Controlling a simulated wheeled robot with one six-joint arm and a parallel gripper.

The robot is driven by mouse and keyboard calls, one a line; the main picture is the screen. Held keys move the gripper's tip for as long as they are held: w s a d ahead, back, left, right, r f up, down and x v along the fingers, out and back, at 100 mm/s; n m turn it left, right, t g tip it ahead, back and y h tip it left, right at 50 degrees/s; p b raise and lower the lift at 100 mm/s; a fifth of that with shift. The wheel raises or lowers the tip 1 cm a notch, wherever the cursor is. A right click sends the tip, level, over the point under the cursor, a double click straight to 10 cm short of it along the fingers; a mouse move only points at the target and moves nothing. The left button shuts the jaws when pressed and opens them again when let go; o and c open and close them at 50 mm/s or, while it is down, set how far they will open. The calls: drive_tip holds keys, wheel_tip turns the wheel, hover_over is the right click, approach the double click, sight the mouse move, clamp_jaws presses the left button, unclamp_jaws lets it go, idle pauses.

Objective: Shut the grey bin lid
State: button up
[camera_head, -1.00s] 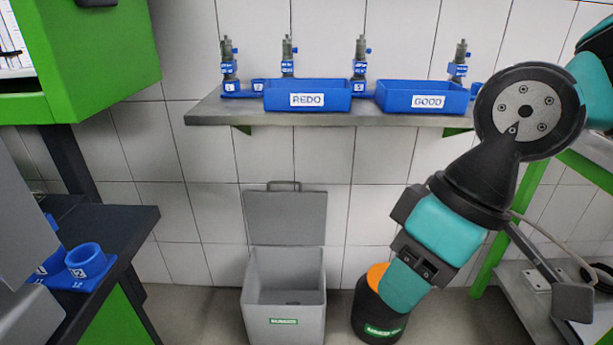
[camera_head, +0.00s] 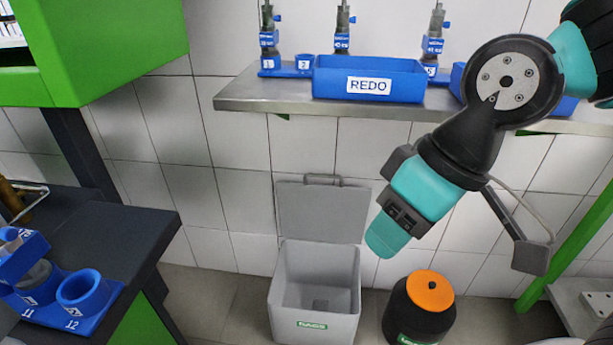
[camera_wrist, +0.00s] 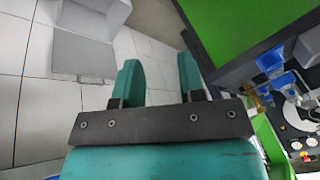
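The grey bin (camera_head: 315,325) stands on the floor against the tiled wall, with a green label on its front. Its grey lid (camera_head: 322,211) is up, leaning back near the wall, with a handle on its top edge. The bin's inside shows. In the wrist view the lid (camera_wrist: 85,57) and part of the bin (camera_wrist: 98,14) are at the upper left. My gripper (camera_head: 383,240) is to the right of the lid in the head view, apart from it. In the wrist view my gripper (camera_wrist: 158,62) has its two teal fingers spread, with nothing between them.
A black bin with an orange top (camera_head: 430,292) stands right of the grey bin. A metal shelf (camera_head: 240,98) above holds the blue REDO box (camera_head: 370,90) and several pump parts. A dark bench (camera_head: 120,230) with blue holders is at the left.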

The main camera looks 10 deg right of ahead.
drive_tip(key=w+d+f+t+h+b, duration=0.1)
drive_tip(key=w+f+t+b, duration=0.4)
drive_tip(key=w+f, duration=0.55)
drive_tip(key=n+t+h+b, duration=0.2)
drive_tip(key=n+t+b, duration=0.95)
drive_tip(key=b, duration=0.35)
approach(326, 177)
drive_tip(key=shift+g, duration=0.45)
drive_tip(key=w, duration=1)
drive_tip(key=shift+w+a+f, duration=0.3)
drive_tip(key=shift+w+a, duration=0.05)
drive_tip(key=shift+a, duration=0.05)
drive_tip(key=shift+c, duration=0.2)
clamp_jaws()
